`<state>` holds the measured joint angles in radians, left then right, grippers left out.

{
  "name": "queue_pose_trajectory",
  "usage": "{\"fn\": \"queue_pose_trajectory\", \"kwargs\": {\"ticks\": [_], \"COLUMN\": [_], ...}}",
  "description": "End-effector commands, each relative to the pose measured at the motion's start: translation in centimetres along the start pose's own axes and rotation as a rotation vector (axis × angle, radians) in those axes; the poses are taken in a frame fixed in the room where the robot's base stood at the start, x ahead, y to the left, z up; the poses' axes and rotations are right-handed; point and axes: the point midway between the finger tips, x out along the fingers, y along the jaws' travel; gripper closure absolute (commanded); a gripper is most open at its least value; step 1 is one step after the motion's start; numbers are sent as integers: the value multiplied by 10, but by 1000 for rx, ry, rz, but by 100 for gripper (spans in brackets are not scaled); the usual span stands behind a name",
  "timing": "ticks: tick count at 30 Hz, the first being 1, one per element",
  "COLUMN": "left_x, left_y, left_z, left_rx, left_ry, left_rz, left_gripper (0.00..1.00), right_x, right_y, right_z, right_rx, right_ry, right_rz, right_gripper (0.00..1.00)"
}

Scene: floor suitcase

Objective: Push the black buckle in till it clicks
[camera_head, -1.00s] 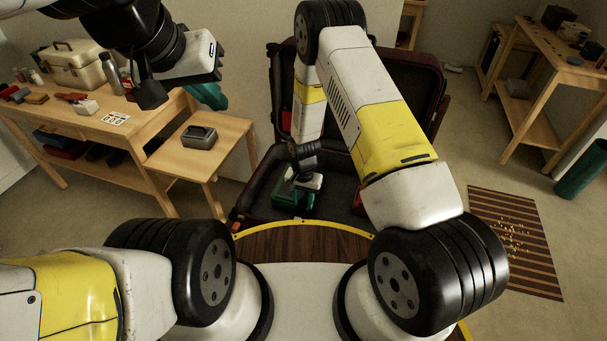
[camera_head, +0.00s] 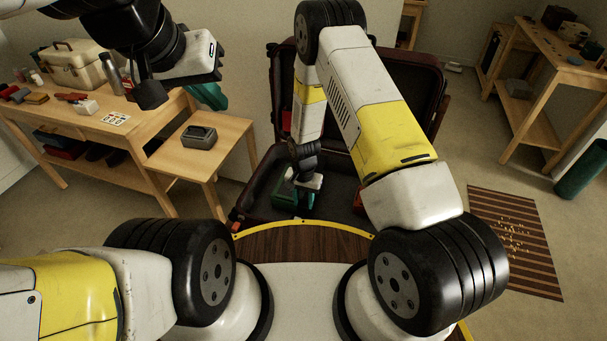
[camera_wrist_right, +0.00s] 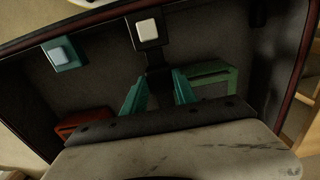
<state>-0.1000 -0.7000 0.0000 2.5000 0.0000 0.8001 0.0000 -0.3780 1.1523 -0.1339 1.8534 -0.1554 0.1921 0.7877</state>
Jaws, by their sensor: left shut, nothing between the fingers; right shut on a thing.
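The open dark suitcase (camera_head: 425,95) is on the floor in front of me. In the right wrist view, a black housing with a white button (camera_wrist_right: 147,31) sits at its edge. The dark piece of the black buckle (camera_wrist_right: 157,80) runs from below this housing to between the teal fingers of my right gripper (camera_wrist_right: 159,84), which is shut on it. I cannot tell whether the piece is inside the housing. A teal housing with a pale blue button (camera_wrist_right: 62,53) is to the left. My left gripper (camera_head: 207,96) is shut and empty, raised at the upper left, away from the suitcase.
Inside the suitcase are a green box (camera_wrist_right: 208,80) beside my right fingers and a red object (camera_wrist_right: 84,121) at the left. A wooden workbench (camera_head: 80,118) and lower table (camera_head: 220,135) stand left. Another table (camera_head: 540,70) and a striped mat (camera_head: 515,245) are right.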

Motion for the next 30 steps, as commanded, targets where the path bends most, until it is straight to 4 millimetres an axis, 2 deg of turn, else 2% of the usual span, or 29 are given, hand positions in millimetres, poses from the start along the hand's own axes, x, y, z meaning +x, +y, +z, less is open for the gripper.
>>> {"fn": "queue_pose_trajectory", "kwargs": {"ticks": [10,17,24,25,28,30], "left_x": [0,0,0,0,0,0], "left_y": [0,0,0,0,0,0], "left_z": [0,0,0,0,0,0], "left_rx": [0,0,0,0,0,0], "left_ry": [0,0,0,0,0,0], "left_rz": [0,0,0,0,0,0], "left_gripper": [100,100,100,100,100,100], "right_x": [0,0,0,0,0,0], "right_y": [0,0,0,0,0,0], "right_z": [1,26,29,29,29,28], "right_rx": [-1,-2,-1,-1,-1,-1], "right_ry": [0,-1,-4,-5,-5,-3], "right_rz": [0,1,1,1,1,1], "right_gripper": [100,100,100,64,45,44]}}
